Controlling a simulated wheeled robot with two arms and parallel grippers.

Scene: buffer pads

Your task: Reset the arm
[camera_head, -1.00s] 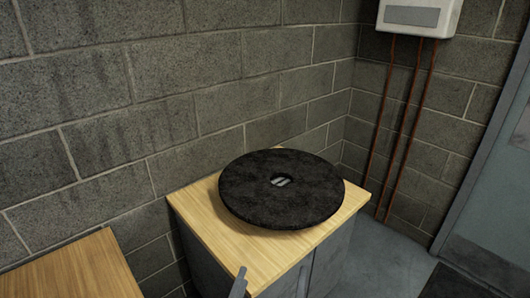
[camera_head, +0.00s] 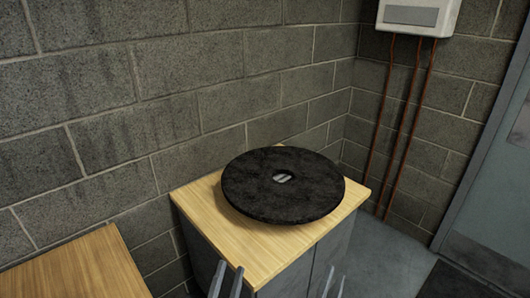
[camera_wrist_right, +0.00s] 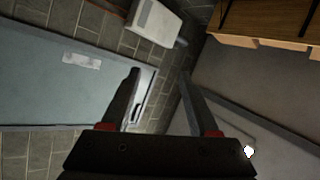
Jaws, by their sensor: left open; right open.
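My left gripper (camera_head: 226,279) shows at the bottom edge of the head view, in front of the wooden cabinet top. Its two fingers are apart with nothing between them. My right gripper (camera_head: 333,284) shows at the bottom edge further right, in front of the cabinet doors; only its fingertips are visible. In the right wrist view my right gripper (camera_wrist_right: 160,72) has its fingers spread wide and empty. A black round buffer pad (camera_head: 265,200) with a centre hole lies flat on the cabinet top. Neither gripper touches it.
The grey cabinet (camera_head: 225,239) with a wooden top stands against the block wall. Another wooden surface (camera_head: 75,268) is at the lower left. A white wall box (camera_head: 419,15) with copper pipes and a grey-blue door (camera_head: 490,205) are at the right.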

